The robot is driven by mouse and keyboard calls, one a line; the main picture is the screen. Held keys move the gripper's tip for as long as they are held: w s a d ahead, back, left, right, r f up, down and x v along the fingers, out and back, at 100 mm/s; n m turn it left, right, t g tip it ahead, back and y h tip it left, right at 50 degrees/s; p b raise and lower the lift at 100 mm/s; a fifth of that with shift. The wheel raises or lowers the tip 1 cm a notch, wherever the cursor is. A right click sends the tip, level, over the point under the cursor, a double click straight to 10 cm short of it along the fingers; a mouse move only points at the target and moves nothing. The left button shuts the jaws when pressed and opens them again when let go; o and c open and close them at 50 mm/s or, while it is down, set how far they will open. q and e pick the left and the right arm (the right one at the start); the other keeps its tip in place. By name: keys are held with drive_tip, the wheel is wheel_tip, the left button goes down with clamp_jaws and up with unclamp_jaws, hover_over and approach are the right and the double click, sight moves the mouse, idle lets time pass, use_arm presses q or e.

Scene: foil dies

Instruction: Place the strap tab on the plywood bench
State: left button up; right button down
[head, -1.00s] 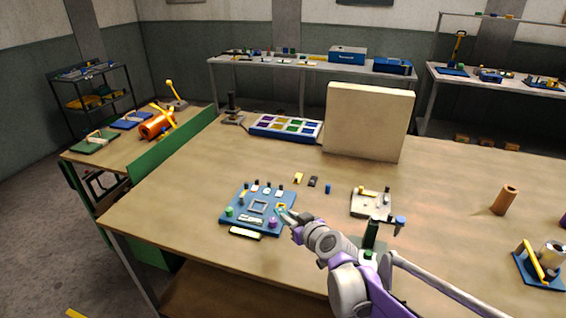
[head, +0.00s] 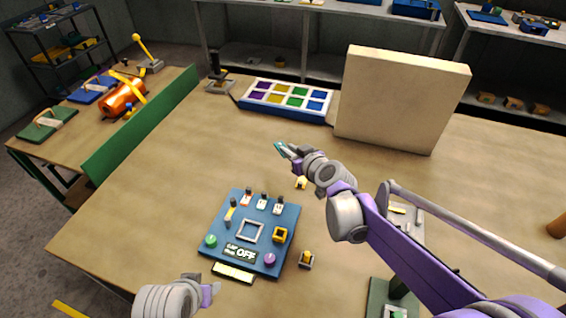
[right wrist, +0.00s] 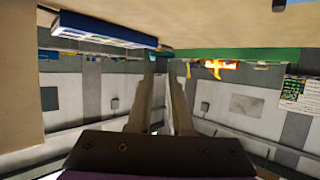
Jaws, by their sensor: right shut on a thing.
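My right gripper (head: 287,151) is above the middle of the plywood bench (head: 150,215), beyond the blue board. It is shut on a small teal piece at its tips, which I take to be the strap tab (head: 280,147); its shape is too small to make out. In the right wrist view the two fingers (right wrist: 161,78) close towards each other, with a dark teal spot between their tips. The tab looks clear of the bench top. My left gripper (head: 211,291) is at the bottom edge, near the front of the blue board; its jaws are unclear.
The blue board (head: 264,212) carries coloured knobs, a square frame and an OFF display. A yellow block (head: 300,183) lies below my right gripper, and a yellow-black piece (head: 306,260) beside the board. A compartment tray (head: 287,98) and pale upright panel (head: 400,98) stand behind. Bench left of the gripper is clear.

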use_arm(q)
drive_tip(key=shift+r, duration=0.15)
drive_tip(key=shift+s+a, duration=0.15)
drive_tip(key=shift+s, duration=0.25)
drive_tip(key=shift+s+f, duration=0.2)
drive_tip(key=shift+s, duration=0.25)
drive_tip(key=shift+w+f+b, duration=0.2)
drive_tip(key=shift+w+b, duration=0.05)
drive_tip(key=shift+b, duration=0.05)
drive_tip(key=shift+f, duration=0.25)
use_arm(e)
drive_tip(key=shift+s+f, duration=0.15)
drive_tip(key=shift+f, duration=2)
drive_tip(key=shift+s+f, duration=0.15)
drive_tip(key=shift+f, duration=2)
use_arm(q)
drive_tip(key=shift+s, duration=0.1)
drive_tip(key=shift+f+b, duration=0.45)
drive_tip(key=shift+b, duration=0.15)
use_arm(e)
drive_tip(key=shift+f, duration=0.6)
drive_tip(key=c, duration=0.8)
unclamp_jaws()
drive_tip(key=shift+c, duration=0.2)
